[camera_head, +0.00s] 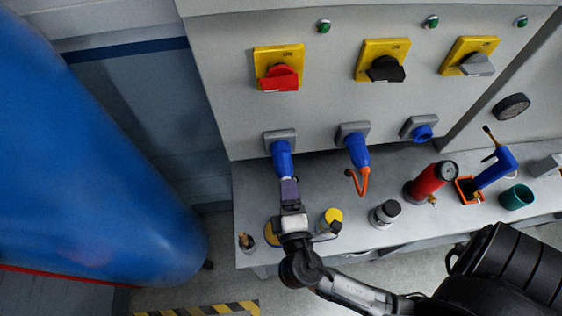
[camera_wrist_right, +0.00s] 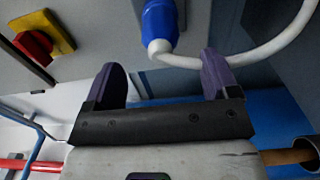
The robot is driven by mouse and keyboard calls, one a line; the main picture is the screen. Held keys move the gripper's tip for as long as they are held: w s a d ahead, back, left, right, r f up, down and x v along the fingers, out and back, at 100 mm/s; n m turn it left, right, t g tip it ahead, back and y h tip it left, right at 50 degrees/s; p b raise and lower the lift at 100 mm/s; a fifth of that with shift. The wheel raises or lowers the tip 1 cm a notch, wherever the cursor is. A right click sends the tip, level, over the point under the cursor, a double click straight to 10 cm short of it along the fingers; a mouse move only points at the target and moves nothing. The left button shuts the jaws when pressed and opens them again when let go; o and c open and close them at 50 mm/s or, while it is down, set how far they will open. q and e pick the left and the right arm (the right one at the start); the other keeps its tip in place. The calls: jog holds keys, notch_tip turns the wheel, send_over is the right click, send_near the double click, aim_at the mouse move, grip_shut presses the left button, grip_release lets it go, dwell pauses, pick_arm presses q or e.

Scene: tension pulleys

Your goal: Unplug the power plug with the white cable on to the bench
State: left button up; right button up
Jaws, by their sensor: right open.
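The blue power plug (camera_head: 282,159) sits in the leftmost grey socket (camera_head: 279,136) of the panel and points down. In the right wrist view the plug (camera_wrist_right: 160,24) ends in a white collar, and the white cable (camera_wrist_right: 265,52) curves off to the right. The cable is hidden in the head view. My right gripper (camera_head: 289,184) is just below the plug. Its purple fingers (camera_wrist_right: 161,66) are open, with the plug's lower end showing above and between their tips. The grey bench (camera_head: 330,173) lies below the panel. My left gripper is not in view.
A second blue plug (camera_head: 357,150) with an orange cable is beside it. A yellow-topped item (camera_head: 332,217), a dark-capped jar (camera_head: 384,213), a red cylinder with a gauge (camera_head: 429,182) and a teal cup (camera_head: 517,197) stand on the bench. Red, black and grey switches are above.

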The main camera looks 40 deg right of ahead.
aim_at(284, 168)
jog(key=p+x, duration=0.1)
jog(key=x, duration=0.6)
jog(key=shift+w+d, duration=0.15)
jog(key=shift+w, duration=0.05)
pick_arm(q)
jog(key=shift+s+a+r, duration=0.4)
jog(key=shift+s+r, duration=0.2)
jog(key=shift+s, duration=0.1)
pick_arm(e)
jog(key=shift+d+f, duration=0.25)
jog(key=shift+f, duration=0.15)
pick_arm(q)
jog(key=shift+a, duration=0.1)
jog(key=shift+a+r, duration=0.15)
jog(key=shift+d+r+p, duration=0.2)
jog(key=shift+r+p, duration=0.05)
jog(key=shift+p, duration=0.25)
pick_arm(e)
jog(key=shift+r, duration=0.25)
